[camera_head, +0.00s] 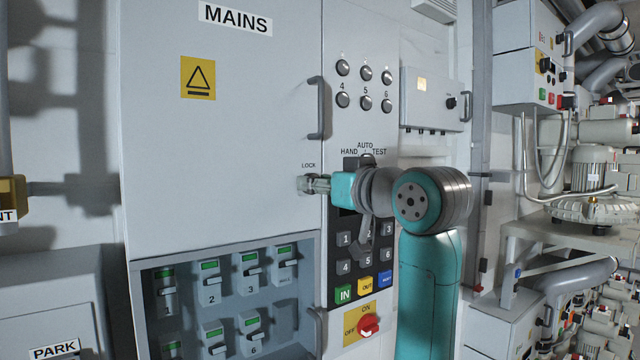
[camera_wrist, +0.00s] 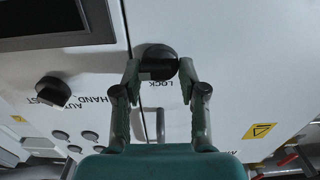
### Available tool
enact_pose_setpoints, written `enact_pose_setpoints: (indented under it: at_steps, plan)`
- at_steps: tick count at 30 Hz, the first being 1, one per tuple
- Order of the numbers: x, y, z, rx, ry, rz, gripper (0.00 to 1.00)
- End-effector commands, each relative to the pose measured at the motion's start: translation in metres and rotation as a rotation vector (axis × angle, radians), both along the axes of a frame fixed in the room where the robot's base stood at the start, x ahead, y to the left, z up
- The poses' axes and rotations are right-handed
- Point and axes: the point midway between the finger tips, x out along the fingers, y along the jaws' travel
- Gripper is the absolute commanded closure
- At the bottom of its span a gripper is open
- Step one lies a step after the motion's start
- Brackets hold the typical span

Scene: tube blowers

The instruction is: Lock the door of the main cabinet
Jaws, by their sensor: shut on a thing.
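The main cabinet door (camera_head: 230,190), grey and marked MAINS, looks flush with the cabinet front in the head view. The lock knob (camera_head: 302,184) is at its right edge under the word LOCK, mostly hidden by my gripper (camera_head: 318,185). In the wrist view the dark round lock knob (camera_wrist: 156,54) sits between the two fingertips of my gripper (camera_wrist: 160,70). The fingers are shut on it from both sides. The knob's exact turn is hard to tell.
A door handle (camera_head: 317,108) stands out above the lock. To the right are a HAND/AUTO/TEST selector (camera_head: 358,162), a keypad (camera_head: 362,250) and a red rotary switch (camera_head: 369,325). An open recess with several numbered breakers (camera_head: 210,285) lies below.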

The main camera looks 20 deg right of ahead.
Motion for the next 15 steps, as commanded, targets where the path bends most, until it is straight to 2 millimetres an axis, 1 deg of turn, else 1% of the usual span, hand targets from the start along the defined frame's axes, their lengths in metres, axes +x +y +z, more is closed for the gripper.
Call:
enact_pose_setpoints:
  at_steps: [1, 8, 15]
  plan:
    - [0.0014, -0.0047, -0.0002, -0.007, -0.001, -0.012, 0.94]
    - [0.0016, -0.0056, 0.0004, -0.098, -0.032, -0.015, 0.93]
    - [0.0015, -0.0054, 0.0013, -0.284, -0.091, -0.016, 0.93]
